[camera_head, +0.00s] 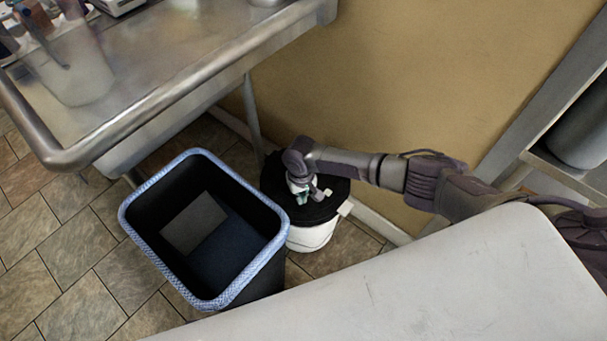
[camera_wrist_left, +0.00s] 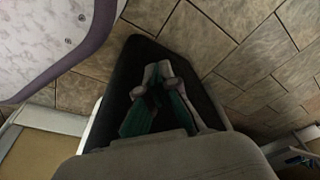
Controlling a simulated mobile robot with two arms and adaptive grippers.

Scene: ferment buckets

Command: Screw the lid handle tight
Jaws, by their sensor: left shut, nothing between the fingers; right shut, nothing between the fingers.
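A white bucket (camera_head: 311,236) stands on the floor by the wall, with a black lid (camera_head: 338,188) on top. My right gripper (camera_head: 304,197) points down over the middle of the lid, shut and empty. The lid handle cannot be made out; the gripper and wrist cover the lid's middle. Whether the gripper touches the lid is unclear. My left gripper (camera_wrist_left: 157,75) shows only in the left wrist view, shut and empty, before a dark surface and away from the lid.
A black bin (camera_head: 265,262) with a blue-white rim stands left of the bucket, close to it. A steel table (camera_head: 150,65) holding a translucent container (camera_head: 75,68) is at upper left. The tan wall (camera_head: 400,80) is just behind the bucket. Tiled floor (camera_head: 60,240) is free at left.

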